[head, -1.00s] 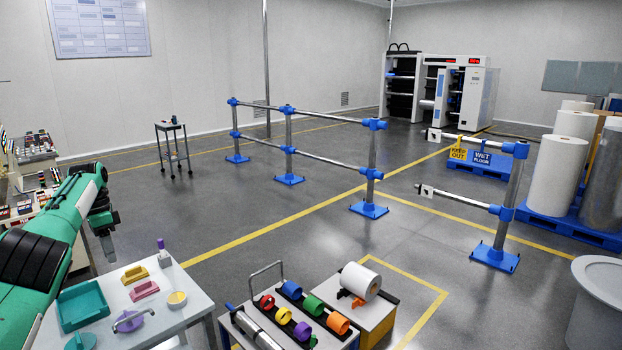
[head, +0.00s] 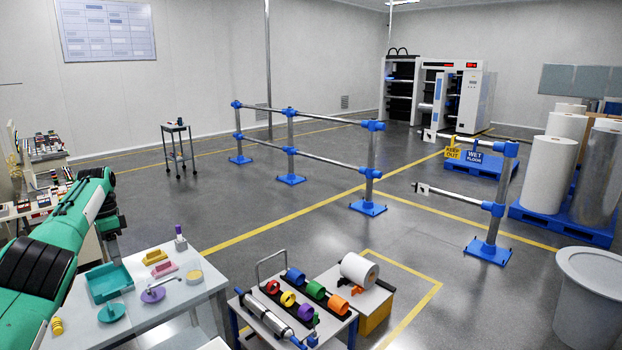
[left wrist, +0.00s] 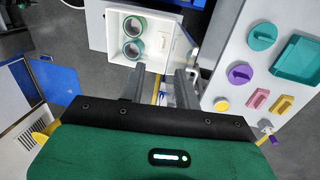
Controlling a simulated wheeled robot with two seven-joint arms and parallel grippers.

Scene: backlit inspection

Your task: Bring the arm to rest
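My left arm (head: 62,245), green with black bands, comes in from the left in the head view. It is bent and hangs above the left work area. Its gripper (head: 114,240) points down beside the white table, and its fingertips are partly hidden there. In the left wrist view the two grey fingers (left wrist: 160,84) stand apart with nothing between them, so the gripper is open and empty. Floor and a yellow line show beneath it. My right arm and gripper are in neither view.
The white table (head: 202,290) with a teal tray (head: 108,283) and small parts stands right of the gripper. A box (left wrist: 152,55) with green rolls shows in the wrist view. A cart (head: 335,325) with coloured rings stands farther right. Open floor lies beyond.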

